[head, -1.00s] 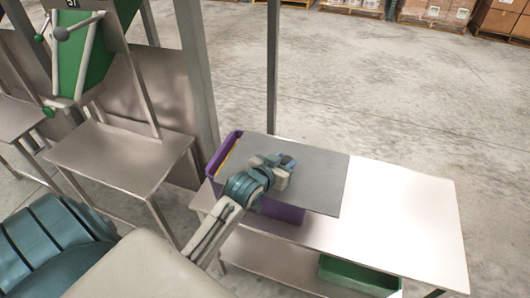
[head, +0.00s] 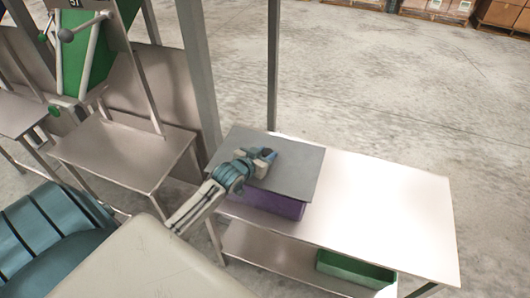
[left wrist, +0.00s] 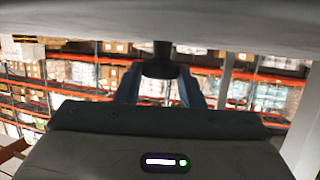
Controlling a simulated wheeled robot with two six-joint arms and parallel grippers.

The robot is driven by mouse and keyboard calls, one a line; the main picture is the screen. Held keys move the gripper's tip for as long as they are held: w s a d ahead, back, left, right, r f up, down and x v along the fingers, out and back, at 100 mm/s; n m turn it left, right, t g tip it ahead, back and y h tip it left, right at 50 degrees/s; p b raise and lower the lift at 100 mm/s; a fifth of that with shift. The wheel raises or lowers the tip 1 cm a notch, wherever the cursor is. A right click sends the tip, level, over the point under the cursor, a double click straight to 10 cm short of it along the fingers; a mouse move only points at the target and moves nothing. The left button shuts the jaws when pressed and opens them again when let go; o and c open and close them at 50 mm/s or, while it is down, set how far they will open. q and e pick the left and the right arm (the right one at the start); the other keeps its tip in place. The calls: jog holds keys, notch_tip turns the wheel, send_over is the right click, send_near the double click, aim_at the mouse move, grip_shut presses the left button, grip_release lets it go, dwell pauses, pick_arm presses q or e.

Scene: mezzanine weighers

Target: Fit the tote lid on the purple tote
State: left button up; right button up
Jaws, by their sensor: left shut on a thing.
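The tote lid (head: 302,170) is a flat grey panel lying over the purple tote (head: 268,205) in the head view. It hides the tote's opening, and only part of the tote's near wall shows below it. I cannot tell whether the lid touches the rim all round. My left gripper (head: 262,157) is above the lid, shut on its handle. In the left wrist view the dark knob handle (left wrist: 160,62) sits between the two fingers, against the lid's pale grey face (left wrist: 160,18). My right gripper is not in view.
The tote stands at the left end of a steel table (head: 385,210), whose right part is bare. A green bin (head: 355,270) is on the shelf below. A post (head: 273,70) rises behind the table, and a weigher with a green chute (head: 88,55) stands left.

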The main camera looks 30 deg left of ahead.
pick_arm(q)
jog(key=o, duration=0.7)
jog(key=shift+f, duration=0.1)
jog(key=o, duration=0.5)
jog(key=shift+s, duration=0.3)
jog(key=b+v, duration=0.1)
jog(key=v, duration=0.9)
jog(key=shift+s+r, duration=0.15)
jog(key=shift+r, duration=0.1)
jog(key=shift+s+r+b, duration=0.3)
jog(key=shift+s, duration=0.2)
